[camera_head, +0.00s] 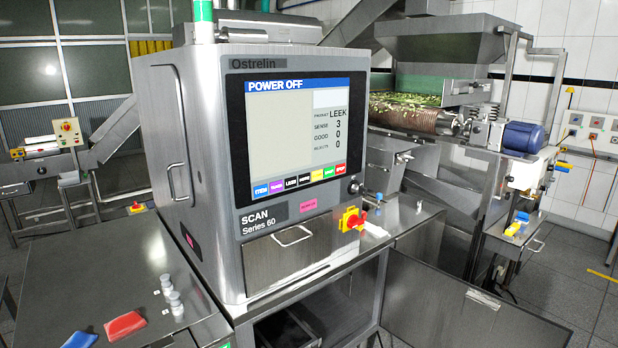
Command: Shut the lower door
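The scan machine (250,160) stands in the middle on a metal stand, with its screen (295,130) reading POWER OFF. Below it the stand's compartment (290,322) is open at the front and dark inside. The bottom of the door is cut off by the picture edge. A closed front panel with a handle (292,237) is under the screen. Neither of my grippers is in view.
A metal table (75,275) at left holds a red block (125,325), a blue piece (79,340) and small metal weights (172,296). A red-and-yellow switch (352,219) sticks out at the machine's front. Conveyor machinery (430,120) fills the back right; floor (570,275) is clear at right.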

